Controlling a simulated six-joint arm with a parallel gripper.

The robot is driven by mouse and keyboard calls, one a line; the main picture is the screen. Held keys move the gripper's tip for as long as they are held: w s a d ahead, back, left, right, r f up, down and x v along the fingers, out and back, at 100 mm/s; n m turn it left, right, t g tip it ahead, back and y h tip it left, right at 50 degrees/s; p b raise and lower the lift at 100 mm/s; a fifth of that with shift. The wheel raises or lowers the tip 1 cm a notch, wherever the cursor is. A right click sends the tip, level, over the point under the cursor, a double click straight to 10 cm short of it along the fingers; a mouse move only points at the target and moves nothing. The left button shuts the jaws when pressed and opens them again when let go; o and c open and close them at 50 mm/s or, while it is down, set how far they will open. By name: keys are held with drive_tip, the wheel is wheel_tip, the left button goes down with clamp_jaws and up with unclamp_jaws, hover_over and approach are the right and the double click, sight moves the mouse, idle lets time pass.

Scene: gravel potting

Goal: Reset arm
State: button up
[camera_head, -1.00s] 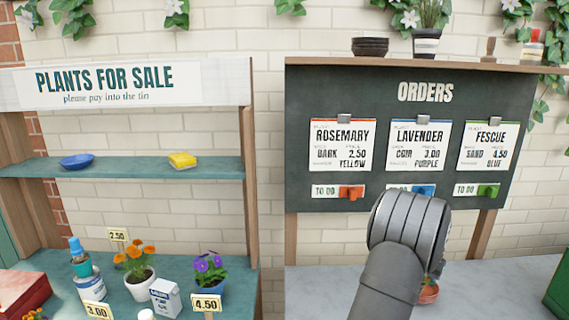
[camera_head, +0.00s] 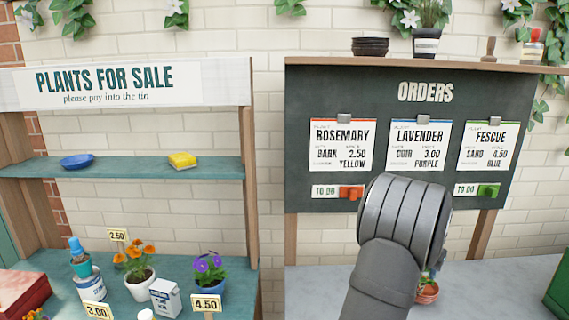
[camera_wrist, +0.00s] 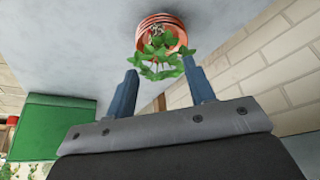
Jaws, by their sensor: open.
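My gripper (camera_wrist: 163,90) is open and empty in the wrist view, its two blue-grey fingers apart. A terracotta pot (camera_wrist: 160,22) with a leafy green plant (camera_wrist: 168,50) stands on the grey bench beyond the fingertips. Some leaves show in the gap between the fingertips; I cannot tell whether they touch. In the head view my grey arm covers most of this plant, and only part of the pot (camera_head: 428,293) shows at the arm's right edge. The gripper's fingers are hidden there.
The orders board (camera_head: 415,140) stands behind the arm, with three cards and coloured tags; the arm hides the middle tag. A sale stand (camera_head: 125,170) with potted flowers is at left. A green box (camera_wrist: 55,125) sits on the grey bench (camera_head: 320,285).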

drive_tip(key=x, duration=0.9)
drive_tip(key=shift+s, duration=0.15)
drive_tip(key=r, duration=0.5)
drive_tip(key=shift+s+d, duration=0.1)
drive_tip(key=shift+s, duration=0.15)
drive_tip(key=s+d+r, duration=0.4)
drive_tip(key=s+r, duration=0.2)
drive_tip(key=s, duration=0.5)
drive_tip(key=s+a+f+m+g, duration=0.1)
drive_tip(key=s+a+f+m, duration=0.2)
drive_tip(key=s, duration=0.5)
drive_tip(key=s+a+m+g+h, duration=0.1)
drive_tip(key=s+a+m, duration=0.2)
drive_tip(key=s+a, duration=0.3)
drive_tip(key=s+a+f+m+g, duration=0.1)
drive_tip(key=s+a+f+m, duration=0.15)
drive_tip(key=s, duration=0.65)
drive_tip(key=w, duration=0.1)
drive_tip(key=w+a+f, duration=0.1)
drive_tip(key=w, duration=0.1)
drive_tip(key=w+f, duration=0.1)
drive_tip(key=w, duration=0.1)
drive_tip(key=shift+a, duration=0.4)
